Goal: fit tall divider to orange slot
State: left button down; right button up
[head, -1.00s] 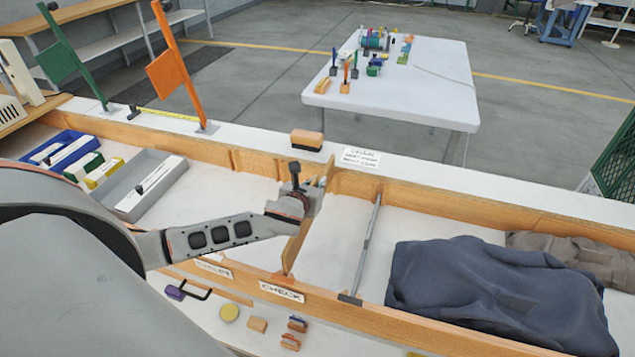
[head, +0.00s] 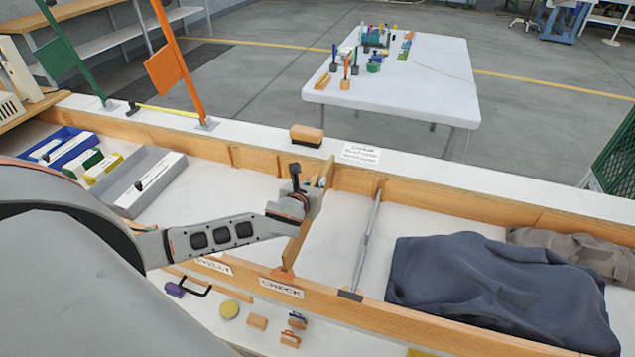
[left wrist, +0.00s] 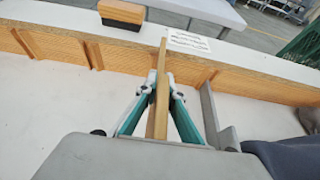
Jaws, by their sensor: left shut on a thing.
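The tall divider (head: 297,248) is a thin wooden board standing across the long wooden trough, behind the CHECK label (head: 281,287). My left gripper (head: 312,203) is shut on it near the upper edge; in the left wrist view the fingers (left wrist: 160,95) pinch the divider (left wrist: 161,80) from both sides. Its far end is close to the back rail (left wrist: 75,50), its near end close to the front rail. I cannot tell whether either end sits in a slot. An orange flag (head: 166,68) stands on the back ledge, left of the divider. My right gripper is out of view.
A grey metal divider (head: 368,235) stands just right, then a dark blue cloth (head: 490,290). A grey tray (head: 145,182) and blue bin (head: 60,150) are at left. A wood-and-black block (head: 307,136) sits on the back ledge. The trough floor left of my gripper is clear.

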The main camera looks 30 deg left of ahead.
pick_arm(q)
jog(key=shift+f+b, duration=1.75)
jog(key=shift+f, duration=1.75)
dwell(0.4)
jog(key=c, duration=2.1)
grip_release()
jog(key=shift+r+p, duration=1.35)
jog(key=shift+p, duration=0.35)
jog(key=shift+r+p, duration=0.6)
jog(key=shift+r, duration=0.6)
jog(key=shift+f, duration=0.1)
